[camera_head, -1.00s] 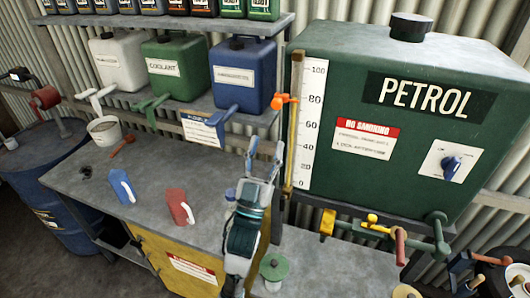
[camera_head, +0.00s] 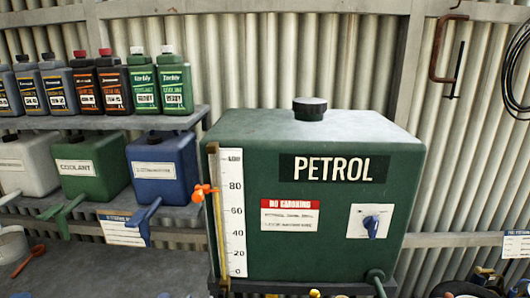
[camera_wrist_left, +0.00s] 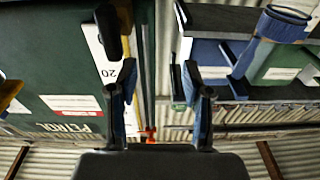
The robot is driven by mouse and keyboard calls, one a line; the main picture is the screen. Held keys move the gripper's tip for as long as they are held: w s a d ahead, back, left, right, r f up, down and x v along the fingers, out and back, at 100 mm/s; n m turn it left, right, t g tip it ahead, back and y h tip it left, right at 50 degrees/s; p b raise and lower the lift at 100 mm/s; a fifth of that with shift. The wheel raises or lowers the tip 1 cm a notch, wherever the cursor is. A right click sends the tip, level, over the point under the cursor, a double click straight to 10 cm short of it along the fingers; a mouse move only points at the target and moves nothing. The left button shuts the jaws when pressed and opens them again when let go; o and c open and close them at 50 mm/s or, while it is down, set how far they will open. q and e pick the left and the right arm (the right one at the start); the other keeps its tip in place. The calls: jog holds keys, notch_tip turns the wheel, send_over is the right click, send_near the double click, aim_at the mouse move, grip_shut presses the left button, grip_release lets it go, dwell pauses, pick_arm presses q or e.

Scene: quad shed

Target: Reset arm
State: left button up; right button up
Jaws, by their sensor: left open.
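My left gripper (camera_wrist_left: 160,100) shows in the left wrist view, its two blue-padded fingers apart with nothing between them. Behind it, that view shows the green petrol tank (camera_wrist_left: 50,65) on the left and the blue container (camera_wrist_left: 207,55) on the right, seen upside down. Neither gripper shows in the head view now. The head view faces the green petrol tank (camera_head: 320,250), with its white level scale (camera_head: 232,215), orange pointer (camera_head: 203,192) and blue knob (camera_head: 371,226).
A shelf (camera_head: 100,122) at the left carries several bottles (camera_head: 115,85). Below stand white (camera_head: 25,165), green (camera_head: 93,165) and blue (camera_head: 158,165) containers with spouts. A corrugated wall (camera_head: 340,50) is behind. A red clamp (camera_head: 440,50) and black cable (camera_head: 517,75) hang at the right.

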pick_arm(q)
jog(key=s+a+f+g, duration=0.1)
jog(key=s+f+g, duration=0.15)
jog(key=f, duration=0.45)
jog(key=s+f+g, duration=0.2)
jog(key=f+g, duration=0.1)
jog(key=f, duration=0.4)
jog(key=s+a+f+m+g, duration=0.2)
jog(key=s+f+g, duration=0.9)
jog(key=s+f, duration=1.1)
notch_tip(320, 180, down, 22)
jog(key=s+r, duration=0.1)
jog(key=s, duration=0.2)
jog(key=s+a+f+g, duration=0.1)
jog(key=s+a+f, duration=0.2)
jog(key=s+f, duration=1.5)
jog(key=shift+f+g, duration=0.35)
jog(key=shift+f, duration=0.15)
jog(key=shift+s+a, duration=0.1)
jog(key=shift+s, duration=0.05)
jog(key=shift+c, duration=0.3)
